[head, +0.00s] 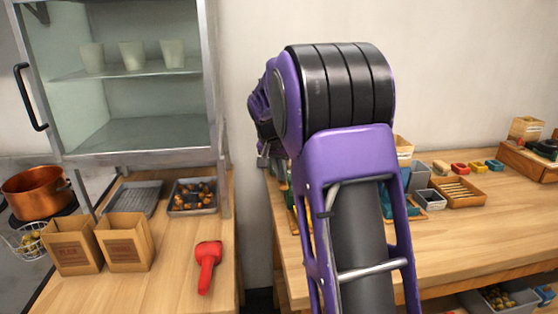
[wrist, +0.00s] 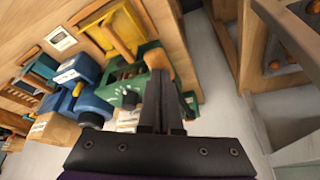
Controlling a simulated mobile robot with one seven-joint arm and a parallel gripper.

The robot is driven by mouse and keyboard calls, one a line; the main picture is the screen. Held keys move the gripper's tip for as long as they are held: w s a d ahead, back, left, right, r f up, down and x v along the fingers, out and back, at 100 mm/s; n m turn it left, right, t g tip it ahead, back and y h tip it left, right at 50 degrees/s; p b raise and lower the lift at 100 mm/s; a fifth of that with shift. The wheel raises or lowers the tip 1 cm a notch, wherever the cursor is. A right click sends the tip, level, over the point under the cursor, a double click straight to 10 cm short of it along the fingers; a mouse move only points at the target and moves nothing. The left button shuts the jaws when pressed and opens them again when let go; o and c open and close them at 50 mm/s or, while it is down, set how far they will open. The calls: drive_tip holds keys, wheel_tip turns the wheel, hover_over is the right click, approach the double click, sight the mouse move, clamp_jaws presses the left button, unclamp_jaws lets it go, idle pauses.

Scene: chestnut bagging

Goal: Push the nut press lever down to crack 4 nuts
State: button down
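The nut press is probably the green machine (wrist: 128,88) with a round wooden-coloured lever end (wrist: 158,60) in the wrist view. In the head view my purple arm hides most of it. My gripper (wrist: 163,82) points at the machine with its dark fingers together. The fingertips overlap the lever end in the picture. I cannot tell whether they touch it. No nut shows clearly in the press.
A blue machine (wrist: 82,92) stands left of the green one. A gap separates this counter from the right workbench (head: 480,240).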

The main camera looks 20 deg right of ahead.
sight(281, 184)
drive_tip(key=shift+s+a+f+b, duration=0.1)
drive_tip(key=shift+s+f+b, duration=0.1)
drive_tip(key=shift+f+b, duration=0.8)
drive_tip(key=shift+f, duration=0.2)
drive_tip(key=shift+f, duration=0.5)
drive_tip(key=r+p, duration=0.2)
drive_tip(key=r, duration=0.1)
drive_tip(key=w+r+p, duration=0.1)
drive_tip(key=r+p, duration=0.5)
drive_tip(key=r, duration=0.1)
drive_tip(key=shift+w+d, duration=0.2)
drive_tip(key=shift+d, duration=0.15)
drive_tip(key=shift+s+a+f+b, duration=0.15)
drive_tip(key=shift+f+b, duration=0.75)
drive_tip(key=shift+f, duration=0.25)
